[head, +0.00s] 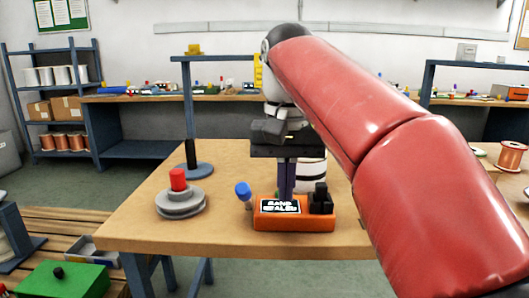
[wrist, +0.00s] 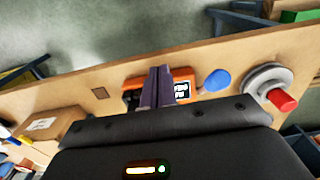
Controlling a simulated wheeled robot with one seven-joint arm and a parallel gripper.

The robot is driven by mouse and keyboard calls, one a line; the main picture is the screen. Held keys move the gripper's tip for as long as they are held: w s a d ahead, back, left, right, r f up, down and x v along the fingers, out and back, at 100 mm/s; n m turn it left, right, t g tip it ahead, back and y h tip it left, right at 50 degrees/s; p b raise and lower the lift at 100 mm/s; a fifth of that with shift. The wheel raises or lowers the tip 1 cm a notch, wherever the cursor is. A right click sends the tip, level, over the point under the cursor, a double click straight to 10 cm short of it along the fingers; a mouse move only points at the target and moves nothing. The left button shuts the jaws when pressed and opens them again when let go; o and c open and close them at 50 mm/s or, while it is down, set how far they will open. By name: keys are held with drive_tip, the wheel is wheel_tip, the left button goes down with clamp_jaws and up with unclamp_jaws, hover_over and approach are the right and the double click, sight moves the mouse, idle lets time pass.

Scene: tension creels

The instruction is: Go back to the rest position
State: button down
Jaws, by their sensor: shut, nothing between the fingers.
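My gripper (head: 287,180) points down over the wooden table, with its two fingers together and nothing between them. In the head view its fingertips are in front of or just behind the top of an orange box labelled "BAND SEALER" (head: 268,222); I cannot tell whether they touch it. In the wrist view the closed fingers (wrist: 158,86) cover part of the orange box (wrist: 133,84). My red arm reaches in from the right and hides part of the table.
A blue-topped peg (head: 243,192) stands left of the box. Grey discs with a red knob (head: 178,188) and a blue post stand (head: 190,130) are further left. A striped white spool (head: 311,172) is behind the gripper. The table's front left is clear.

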drive_tip(key=s+d+f+t, duration=0.2)
drive_tip(key=s+d+f, duration=0.4)
drive_tip(key=f, duration=0.5)
drive_tip(key=s+d+f+t, duration=0.3)
drive_tip(key=s+d+f, duration=0.3)
drive_tip(key=s+f, duration=0.2)
wheel_tip(320, 180, down, 3)
drive_tip(key=shift+r+t, duration=0.1)
drive_tip(key=shift+t, duration=0.2)
